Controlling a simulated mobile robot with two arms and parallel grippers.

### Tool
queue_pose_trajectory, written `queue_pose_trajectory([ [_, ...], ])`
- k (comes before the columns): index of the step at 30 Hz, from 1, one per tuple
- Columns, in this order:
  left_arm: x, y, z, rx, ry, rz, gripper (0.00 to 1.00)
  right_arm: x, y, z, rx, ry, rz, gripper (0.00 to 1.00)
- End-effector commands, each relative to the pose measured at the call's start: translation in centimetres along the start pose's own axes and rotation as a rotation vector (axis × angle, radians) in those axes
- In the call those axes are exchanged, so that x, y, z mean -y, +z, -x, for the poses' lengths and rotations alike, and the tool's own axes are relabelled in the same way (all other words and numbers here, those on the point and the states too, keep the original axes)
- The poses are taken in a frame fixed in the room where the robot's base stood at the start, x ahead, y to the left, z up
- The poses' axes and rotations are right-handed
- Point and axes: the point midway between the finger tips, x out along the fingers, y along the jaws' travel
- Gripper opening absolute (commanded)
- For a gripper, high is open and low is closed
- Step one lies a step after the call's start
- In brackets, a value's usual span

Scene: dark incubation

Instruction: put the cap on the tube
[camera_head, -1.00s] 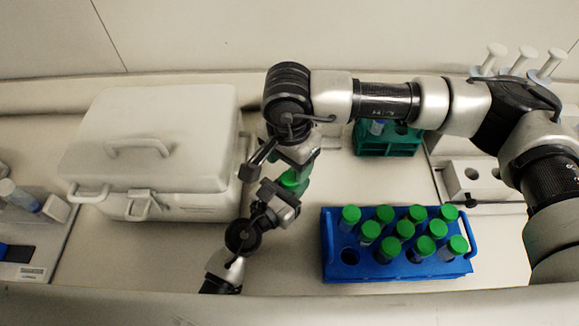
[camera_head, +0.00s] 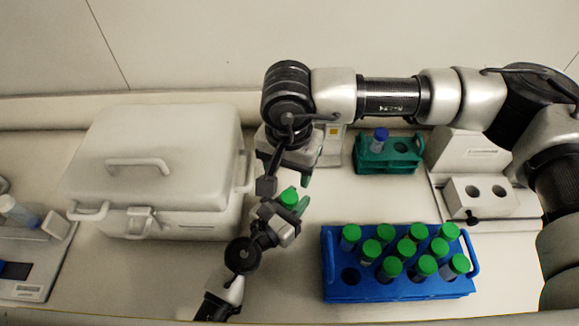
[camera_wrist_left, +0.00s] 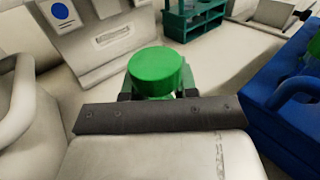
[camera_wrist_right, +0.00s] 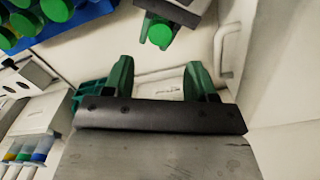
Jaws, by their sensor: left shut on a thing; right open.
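My left gripper (camera_head: 283,215) is shut on a tube, whose body is mostly hidden by the fingers. A green cap (camera_head: 289,197) sits on top of the tube. The cap fills the middle of the left wrist view (camera_wrist_left: 160,72) and looks level, but I cannot tell how tight it is. My right gripper (camera_head: 285,178) is open and empty, just behind the cap and apart from it. The right wrist view shows its two green fingertips (camera_wrist_right: 160,78) spread with nothing between, and the cap (camera_wrist_right: 160,36) beyond them.
A blue rack (camera_head: 345,290) with several green-capped tubes stands at front right, with an empty hole at its front left. A green rack (camera_head: 388,165) holding a blue-capped tube is behind it. A large white box (camera_head: 150,160) stands close on the left.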

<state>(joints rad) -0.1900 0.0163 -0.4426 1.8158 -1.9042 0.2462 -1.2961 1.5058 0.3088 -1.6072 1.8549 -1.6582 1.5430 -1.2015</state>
Motion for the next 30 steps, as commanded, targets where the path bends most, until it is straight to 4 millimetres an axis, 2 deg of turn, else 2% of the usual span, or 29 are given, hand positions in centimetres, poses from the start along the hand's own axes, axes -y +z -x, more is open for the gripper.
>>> queue_pose_trajectory([
  [5,0.0,0.0,0.0,0.000,0.000,0.000,0.00,-0.1,0.1,-1.8,0.003,0.003,-0.001,0.56],
  [12,0.0,0.0,0.0,0.000,0.000,0.000,0.00,-0.1,0.1,-5.5,0.003,0.003,-0.002,0.56],
  [18,0.0,0.0,0.0,0.000,0.000,0.000,0.00,0.0,0.0,-7.5,0.001,0.002,-0.003,0.56],
  [29,0.0,0.0,0.0,0.000,0.000,0.000,0.00,0.0,0.0,-8.0,0.000,0.001,-0.002,0.56],
  [30,0.0,0.0,0.0,0.000,0.000,0.000,0.00,0.0,0.0,-8.0,0.000,0.001,-0.002,0.52],
])
